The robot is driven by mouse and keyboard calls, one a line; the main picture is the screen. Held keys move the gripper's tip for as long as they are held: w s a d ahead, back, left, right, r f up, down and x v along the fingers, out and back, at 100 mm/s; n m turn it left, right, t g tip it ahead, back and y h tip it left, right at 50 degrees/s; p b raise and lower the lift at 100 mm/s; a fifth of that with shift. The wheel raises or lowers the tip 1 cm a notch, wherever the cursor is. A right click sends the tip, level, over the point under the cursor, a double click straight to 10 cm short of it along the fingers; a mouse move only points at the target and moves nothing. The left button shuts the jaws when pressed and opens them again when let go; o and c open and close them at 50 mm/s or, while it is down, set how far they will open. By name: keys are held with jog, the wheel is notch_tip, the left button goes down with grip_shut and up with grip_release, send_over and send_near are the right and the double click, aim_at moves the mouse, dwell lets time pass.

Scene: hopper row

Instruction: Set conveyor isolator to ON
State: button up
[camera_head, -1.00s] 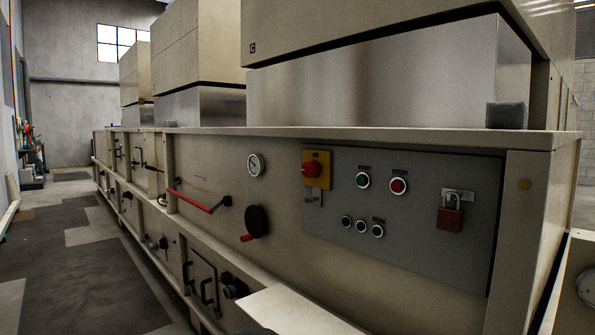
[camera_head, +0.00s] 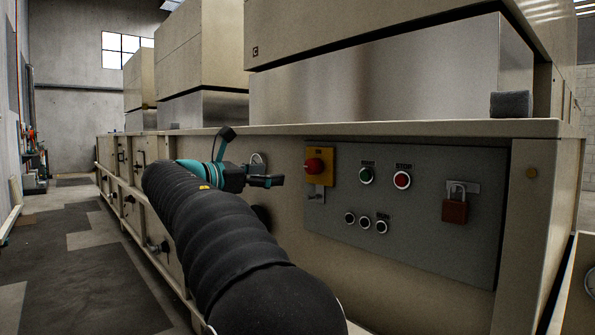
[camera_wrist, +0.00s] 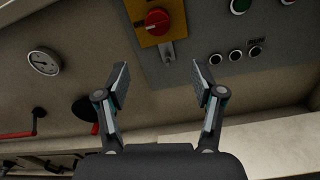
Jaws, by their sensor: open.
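The conveyor isolator looks to be the red rotary knob on a yellow plate (camera_head: 320,167), at the left end of the grey control panel (camera_head: 420,245). In the wrist view the red knob (camera_wrist: 157,21) is at the top, above and between my fingers. A small metal tab hangs below its plate.
The panel also carries a green button (camera_head: 366,175), a red button (camera_head: 402,180), several small round buttons (camera_head: 366,222) and a red padlock (camera_head: 455,207). A gauge (camera_wrist: 44,62), a red-handled lever (camera_wrist: 18,134) and a black handwheel (camera_wrist: 86,109) lie left. A ledge (camera_wrist: 270,135) runs below.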

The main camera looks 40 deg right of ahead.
aim_at(310, 167)
jog(key=d, duration=0.4)
jog(key=w+d, duration=0.1)
jog(key=d, duration=0.9)
jog(key=shift+w+r, duration=0.25)
jog(key=shift+r, duration=0.1)
jog(key=c, duration=1.1)
